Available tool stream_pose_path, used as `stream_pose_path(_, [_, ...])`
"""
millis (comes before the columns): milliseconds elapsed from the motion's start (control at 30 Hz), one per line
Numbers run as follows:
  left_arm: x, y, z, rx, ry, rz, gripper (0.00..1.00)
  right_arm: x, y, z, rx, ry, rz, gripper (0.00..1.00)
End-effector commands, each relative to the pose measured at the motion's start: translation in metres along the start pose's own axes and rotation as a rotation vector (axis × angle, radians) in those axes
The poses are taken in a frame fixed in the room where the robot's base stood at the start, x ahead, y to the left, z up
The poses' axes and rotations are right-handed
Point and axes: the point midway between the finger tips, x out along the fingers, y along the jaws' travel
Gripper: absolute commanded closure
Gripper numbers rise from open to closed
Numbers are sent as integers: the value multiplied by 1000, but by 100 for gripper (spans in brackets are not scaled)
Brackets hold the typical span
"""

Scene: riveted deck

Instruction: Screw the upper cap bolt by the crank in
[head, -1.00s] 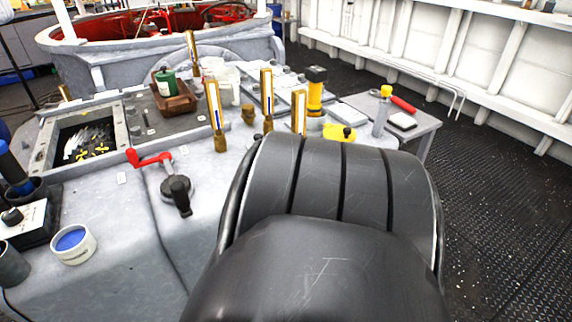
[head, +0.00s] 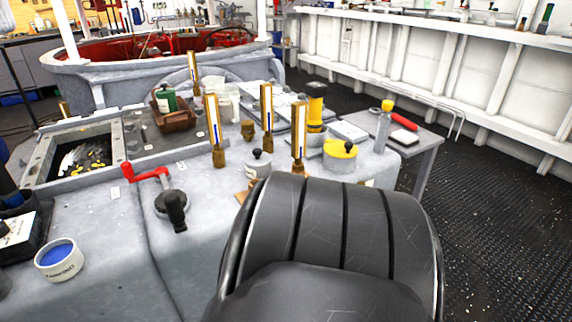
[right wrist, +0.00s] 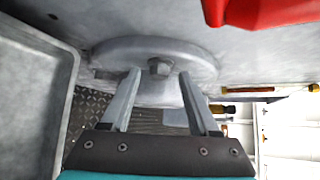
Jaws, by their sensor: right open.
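In the right wrist view a grey hex bolt head (right wrist: 160,66) stands at the middle of a round grey cap (right wrist: 115,50). My right gripper (right wrist: 159,74) is open, with one fingertip on each side of the bolt head in the picture. I cannot tell whether the fingers touch it. A red part (right wrist: 262,10) fills the top right of that view. The cap bolt cannot be made out there. My left gripper is not in view.
Several brass-based gauge tubes (head: 266,115), a yellow-topped tin (head: 341,157) and a white tub with blue contents (head: 60,259) stand on the grey casing (head: 110,235). My dark arm link covers the lower middle. A small side table (head: 425,130) stands at right.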

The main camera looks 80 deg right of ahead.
Motion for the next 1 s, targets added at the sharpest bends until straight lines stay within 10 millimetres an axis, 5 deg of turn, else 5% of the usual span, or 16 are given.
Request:
stream_pose_path(267, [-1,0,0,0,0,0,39,1,0,0,0,0,0,40])
stream_pose_path(800, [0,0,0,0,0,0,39,0,0,0,0,0,0,100])
stream_pose_path(1000, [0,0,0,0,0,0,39,0,0,0,-1,0,-1,100])
